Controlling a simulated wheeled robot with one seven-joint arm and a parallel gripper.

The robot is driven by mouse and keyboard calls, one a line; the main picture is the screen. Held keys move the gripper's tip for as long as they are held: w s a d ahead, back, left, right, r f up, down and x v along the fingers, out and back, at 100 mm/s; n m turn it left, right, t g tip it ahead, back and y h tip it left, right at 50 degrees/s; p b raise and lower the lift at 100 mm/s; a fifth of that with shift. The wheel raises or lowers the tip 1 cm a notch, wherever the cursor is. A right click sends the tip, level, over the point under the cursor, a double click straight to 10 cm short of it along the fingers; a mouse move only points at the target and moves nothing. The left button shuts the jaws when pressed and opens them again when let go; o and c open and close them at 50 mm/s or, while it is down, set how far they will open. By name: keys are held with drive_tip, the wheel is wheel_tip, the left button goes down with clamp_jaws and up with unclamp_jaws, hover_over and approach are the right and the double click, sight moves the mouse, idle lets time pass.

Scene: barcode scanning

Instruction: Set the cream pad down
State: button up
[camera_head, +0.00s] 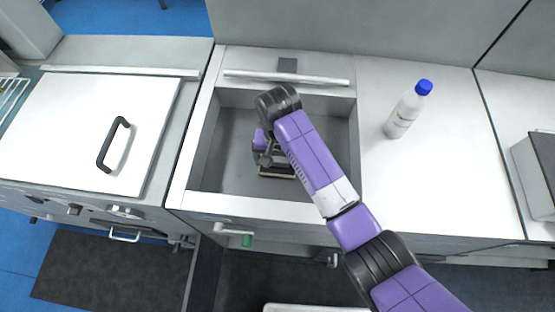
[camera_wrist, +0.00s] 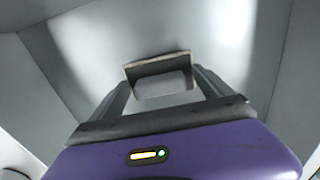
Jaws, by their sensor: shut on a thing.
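The cream pad (camera_wrist: 160,84) is between the two fingers of my gripper (camera_wrist: 163,78), at their tips, in the wrist view. Its face looks pale grey there, with a darker brownish edge along the top. My gripper is shut on it. In the head view my gripper (camera_head: 274,166) is down inside the grey sink basin (camera_head: 235,145), near its front wall. Only a thin cream and dark strip of the pad (camera_head: 277,176) shows there. I cannot tell whether the pad touches the basin floor.
A white bottle with a blue cap (camera_head: 405,112) stands on the white counter right of the basin. A white lid with a black handle (camera_head: 85,130) is to the left. A white bar (camera_head: 285,78) runs along the basin's back edge. The basin's left part is clear.

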sight(278, 161)
drive_tip(key=shift+f, duration=0.65)
drive_tip(key=o, duration=1.1)
drive_tip(key=shift+c, duration=0.2)
drive_tip(key=shift+r, duration=0.1)
wheel_tip(278, 161, up, 8)
drive_tip(key=shift+s+f+b, duration=0.1)
drive_tip(key=shift+b, duration=0.35)
